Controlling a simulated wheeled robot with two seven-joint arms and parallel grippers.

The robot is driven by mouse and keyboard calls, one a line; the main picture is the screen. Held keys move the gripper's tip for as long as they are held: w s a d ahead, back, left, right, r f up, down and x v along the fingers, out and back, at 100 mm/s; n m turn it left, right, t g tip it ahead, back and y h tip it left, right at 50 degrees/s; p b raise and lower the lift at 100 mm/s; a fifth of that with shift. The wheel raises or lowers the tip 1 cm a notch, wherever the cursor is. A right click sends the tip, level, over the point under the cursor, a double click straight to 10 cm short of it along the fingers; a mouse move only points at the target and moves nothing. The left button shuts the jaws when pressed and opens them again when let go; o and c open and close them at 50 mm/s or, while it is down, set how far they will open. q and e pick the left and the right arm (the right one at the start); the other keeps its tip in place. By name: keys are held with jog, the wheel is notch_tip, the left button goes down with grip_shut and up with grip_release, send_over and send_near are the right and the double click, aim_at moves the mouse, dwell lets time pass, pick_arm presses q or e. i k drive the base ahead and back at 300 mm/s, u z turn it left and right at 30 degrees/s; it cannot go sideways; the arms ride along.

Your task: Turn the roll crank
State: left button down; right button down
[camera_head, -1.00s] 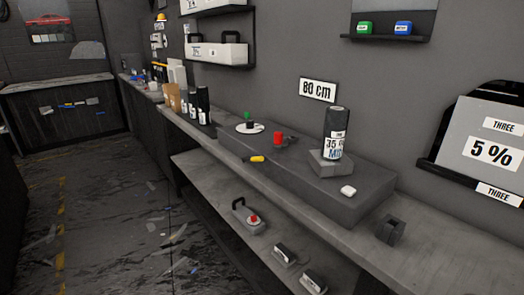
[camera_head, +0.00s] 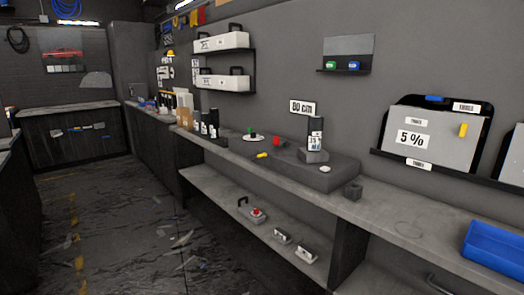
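A dark roll (camera_head: 316,126) with a white label stands upright on a small grey block (camera_head: 312,157). The block sits on a raised grey platform (camera_head: 335,173) on the workbench. To its left on the platform is a red knob-like piece (camera_head: 277,141) with a dark part beside it, which may be the roll crank; it is too small to tell. A green-topped piece (camera_head: 252,132) on a white disc is farther left. Neither of my grippers is in view.
A yellow piece (camera_head: 262,155) and a white piece (camera_head: 325,169) lie on the platform. A "5 %" panel (camera_head: 435,150) stands on the wall shelf. The floor (camera_head: 120,225) at left is open, with scattered scraps.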

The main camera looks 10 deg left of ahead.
aim_at(277, 143)
jog(key=u, duration=1.05)
jog(key=i, duration=1.55)
jog(key=z, duration=1.1)
jog(key=i, duration=0.55)
jog(key=z, duration=0.55)
